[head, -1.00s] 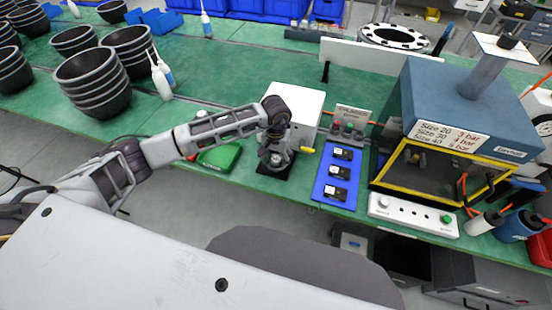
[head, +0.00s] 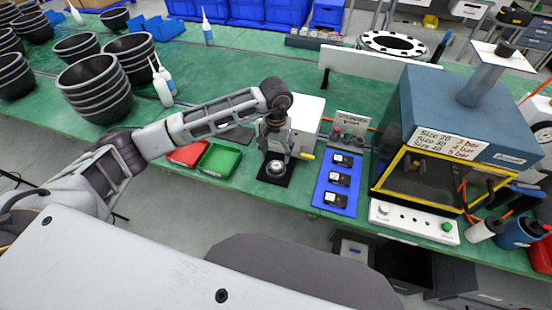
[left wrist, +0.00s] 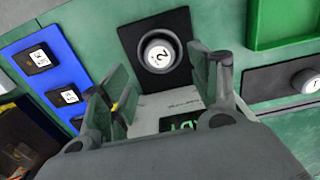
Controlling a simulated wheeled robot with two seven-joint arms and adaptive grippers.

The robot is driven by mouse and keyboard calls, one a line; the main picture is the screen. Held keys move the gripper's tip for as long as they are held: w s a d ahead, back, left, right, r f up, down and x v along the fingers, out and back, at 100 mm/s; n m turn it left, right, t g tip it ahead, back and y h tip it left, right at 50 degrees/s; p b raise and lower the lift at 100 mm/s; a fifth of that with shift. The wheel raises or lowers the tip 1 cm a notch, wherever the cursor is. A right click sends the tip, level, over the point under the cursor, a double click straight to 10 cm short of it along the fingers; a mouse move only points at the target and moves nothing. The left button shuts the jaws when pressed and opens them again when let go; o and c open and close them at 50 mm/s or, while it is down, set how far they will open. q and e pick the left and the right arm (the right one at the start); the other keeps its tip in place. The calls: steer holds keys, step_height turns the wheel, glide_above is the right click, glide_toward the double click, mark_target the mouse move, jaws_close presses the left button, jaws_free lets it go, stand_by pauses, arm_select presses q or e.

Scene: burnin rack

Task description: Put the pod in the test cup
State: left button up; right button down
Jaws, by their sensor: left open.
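A round pale piece with a white top marked like a 2 (left wrist: 159,53) sits on a black plate (left wrist: 128,38); it also shows in the head view (head: 276,168). I cannot tell whether it is the pod, the test cup or one inside the other. My left gripper (head: 271,146) is above and just behind it, apart from it. In the left wrist view its fingers (left wrist: 168,88) are spread with nothing held between them. A second round labelled piece (left wrist: 308,81) sits on another dark plate. My right gripper is out of view.
A blue tray (head: 324,207) with black labelled blocks lies to the right. A green tray (head: 220,158) and a red tray (head: 187,153) lie to the left. A white box (head: 306,112) stands behind the gripper. A blue press with a yellow frame (head: 382,178) stands farther right.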

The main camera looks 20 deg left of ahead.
arm_select(q)
step_height(320, 180, up, 5)
steer(key=shift+r+b, duration=0.2)
steer(key=shift+b, duration=0.2)
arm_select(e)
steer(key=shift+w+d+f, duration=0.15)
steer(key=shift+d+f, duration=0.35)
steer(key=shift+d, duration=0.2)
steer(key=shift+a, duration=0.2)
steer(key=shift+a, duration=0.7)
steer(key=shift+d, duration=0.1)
